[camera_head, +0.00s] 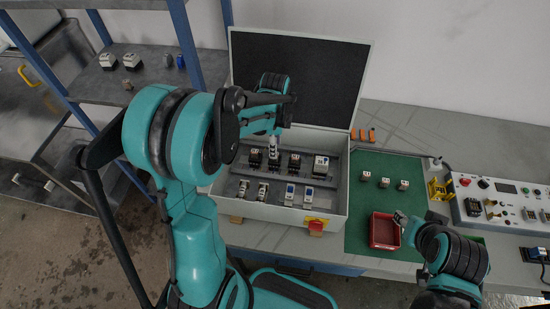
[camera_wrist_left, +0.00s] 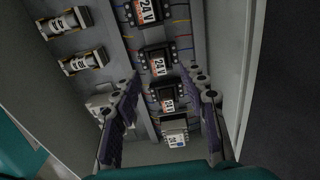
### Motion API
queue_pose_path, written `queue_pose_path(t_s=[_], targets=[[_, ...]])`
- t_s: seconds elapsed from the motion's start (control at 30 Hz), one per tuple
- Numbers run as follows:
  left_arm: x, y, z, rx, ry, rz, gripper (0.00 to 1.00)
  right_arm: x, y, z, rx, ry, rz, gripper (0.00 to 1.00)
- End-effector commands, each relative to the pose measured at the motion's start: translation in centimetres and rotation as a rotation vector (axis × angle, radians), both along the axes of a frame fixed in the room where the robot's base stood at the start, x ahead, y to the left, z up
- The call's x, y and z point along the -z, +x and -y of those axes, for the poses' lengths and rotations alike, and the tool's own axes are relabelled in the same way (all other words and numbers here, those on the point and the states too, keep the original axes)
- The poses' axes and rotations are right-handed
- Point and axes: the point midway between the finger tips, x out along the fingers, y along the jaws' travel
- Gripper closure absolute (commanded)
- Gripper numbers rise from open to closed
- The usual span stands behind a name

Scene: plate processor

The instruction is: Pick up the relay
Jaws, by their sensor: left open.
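Several black relays with white 24V labels sit in a row inside the open grey case, one of them at the right of the row (camera_head: 294,161). The wrist view shows three of them: a top one (camera_wrist_left: 148,12), a middle one (camera_wrist_left: 157,62) and a lower one (camera_wrist_left: 166,98). My left gripper (camera_wrist_left: 163,78) is open and empty above this row, its fingers either side of the lower relays. In the head view the left gripper (camera_head: 273,146) is partly hidden by its own arm. My right gripper (camera_head: 402,219) is by the red tray; its jaws are too small to judge.
A white module (camera_head: 321,166) ends the relay row. A front row holds lighter parts (camera_head: 289,194). The case's raised lid (camera_head: 300,80) stands behind. Right are a green mat (camera_head: 357,215) with small blocks (camera_head: 385,182), a red tray (camera_head: 373,240) and a control panel (camera_head: 505,208).

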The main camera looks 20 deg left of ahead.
Motion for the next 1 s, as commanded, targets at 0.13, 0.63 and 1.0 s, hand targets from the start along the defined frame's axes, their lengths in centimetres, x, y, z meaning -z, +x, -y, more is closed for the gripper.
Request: queue_pose_path(t_s=[0.13,0.63,1.0], targets=[[2.5,-0.1,0.0,0.0,0.0,0.0,0.57,1.2,0.0,0.0,0.0,0.0,0.0,0.6],[4.4,-0.2,0.1,-0.001,0.0,0.001,0.89,1.7,0.0,0.0,0.0,0.0,0.0,0.6],[4.4,-0.2,0.1,-0.001,0.0,0.001,1.0,1.7,0.0,0.0,0.0,0.0,0.0,0.6]])
